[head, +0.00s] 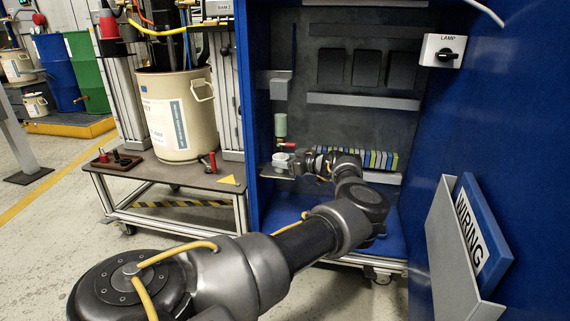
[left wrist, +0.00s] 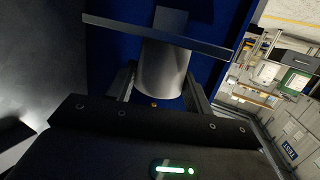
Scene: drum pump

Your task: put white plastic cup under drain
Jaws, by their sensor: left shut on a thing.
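The white plastic cup (head: 281,159) is inside the blue cabinet, small and partly hidden by my gripper in the head view. In the left wrist view the cup (left wrist: 163,72) is a pale cylinder between my two fingers. My left gripper (head: 291,166) is shut on the cup, reaching in from the right side of it. The drain, a red-handled valve (head: 286,146) below a pale green cylinder (head: 280,125), is just above the cup. Whether the cup touches the small grey ledge (head: 266,171) beside it cannot be told. My right gripper is not in view.
The blue cabinet wall (head: 500,130) with a lamp switch (head: 443,50) and a wiring folder holder (head: 455,250) stands at the right. A cart (head: 160,183) with a beige drum (head: 178,115) is at the left.

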